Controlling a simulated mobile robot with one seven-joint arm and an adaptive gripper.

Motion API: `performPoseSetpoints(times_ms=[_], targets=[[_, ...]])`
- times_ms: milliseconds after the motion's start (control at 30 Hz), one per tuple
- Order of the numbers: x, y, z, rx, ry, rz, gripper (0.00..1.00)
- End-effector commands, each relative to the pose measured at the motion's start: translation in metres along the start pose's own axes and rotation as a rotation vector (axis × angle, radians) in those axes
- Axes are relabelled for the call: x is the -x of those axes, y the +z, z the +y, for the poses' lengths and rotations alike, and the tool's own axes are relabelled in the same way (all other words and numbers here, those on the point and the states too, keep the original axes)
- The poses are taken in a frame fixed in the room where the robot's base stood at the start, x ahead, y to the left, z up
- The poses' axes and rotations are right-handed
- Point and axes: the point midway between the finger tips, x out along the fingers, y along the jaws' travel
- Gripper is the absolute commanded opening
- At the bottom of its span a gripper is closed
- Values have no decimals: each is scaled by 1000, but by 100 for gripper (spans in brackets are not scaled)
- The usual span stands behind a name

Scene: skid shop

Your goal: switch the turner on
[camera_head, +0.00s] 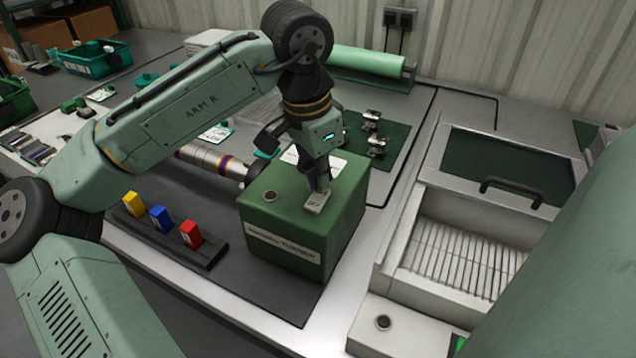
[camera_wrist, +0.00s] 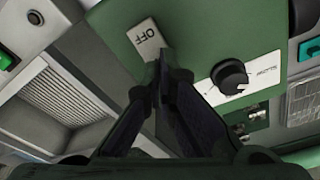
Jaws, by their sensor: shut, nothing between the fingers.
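The turner is a green box (camera_head: 285,226) with a label on its front, standing on the dark mat in the middle of the bench. On its top is a pale rocker switch (camera_head: 315,202) marked OFF, which also shows in the wrist view (camera_wrist: 146,38). My gripper (camera_head: 324,188) is shut and empty, pointing down with its tips at the switch's edge. In the wrist view the fingertips (camera_wrist: 162,62) are right beside the OFF marking. I cannot tell whether they touch it. A black knob (camera_wrist: 230,76) sits on the same top face.
A rack with yellow, blue and red blocks (camera_head: 191,234) lies left of the turner. A striped cylinder (camera_head: 212,160) lies behind it. A metal unit with a slatted tray (camera_head: 462,255) and black handle (camera_head: 512,188) stands to the right. A green roll (camera_head: 368,62) is at the back.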

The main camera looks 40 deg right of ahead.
Motion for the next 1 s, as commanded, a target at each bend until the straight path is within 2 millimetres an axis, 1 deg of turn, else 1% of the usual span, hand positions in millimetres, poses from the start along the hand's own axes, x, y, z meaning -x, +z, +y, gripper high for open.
performPoseSetpoints(times_ms=[733,867,1000], targets=[[-11,2,0,-1,1,-1,0],[-9,2,1,-1,2,-2,0],[0,0,1,-1,2,-2,0]])
